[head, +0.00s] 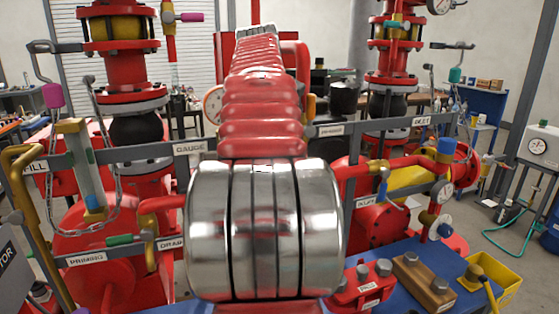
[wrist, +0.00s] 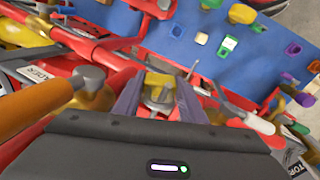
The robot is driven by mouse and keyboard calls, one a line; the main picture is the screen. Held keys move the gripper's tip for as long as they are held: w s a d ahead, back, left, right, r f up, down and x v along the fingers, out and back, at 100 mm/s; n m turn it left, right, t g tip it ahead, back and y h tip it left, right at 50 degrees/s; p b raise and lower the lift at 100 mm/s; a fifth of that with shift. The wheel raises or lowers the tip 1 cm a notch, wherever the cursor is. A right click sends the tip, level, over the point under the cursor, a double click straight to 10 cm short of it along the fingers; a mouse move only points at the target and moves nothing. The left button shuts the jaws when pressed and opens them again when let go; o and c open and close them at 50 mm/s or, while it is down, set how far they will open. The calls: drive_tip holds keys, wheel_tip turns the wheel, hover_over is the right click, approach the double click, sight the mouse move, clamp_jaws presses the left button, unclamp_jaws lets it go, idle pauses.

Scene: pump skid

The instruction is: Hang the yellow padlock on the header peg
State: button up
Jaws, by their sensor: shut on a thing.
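In the wrist view, my gripper (wrist: 158,95) is shut on the yellow padlock (wrist: 160,79). The yellow body shows between the two fingertips, with a grey part just below it. The header peg itself cannot be made out for certain. In the head view, my arm fills the middle and hides my gripper and the padlock.
In the wrist view, an orange handle with a grey knob (wrist: 90,80) is close left of my gripper. A red pipe (wrist: 80,45) and a thin grey rod cross near it. A blue surface (wrist: 185,40) holds several small coloured items. A chain (head: 100,215) hangs left in the head view.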

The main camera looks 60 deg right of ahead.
drive_tip(key=o, duration=1.2)
drive_tip(key=shift+o, duration=0.2)
drive_tip(key=shift+r, duration=0.1)
drive_tip(key=shift+v, duration=3.35)
drive_tip(key=shift+a+r, duration=0.1)
drive_tip(key=shift+r, duration=0.15)
drive_tip(key=shift+a, duration=0.1)
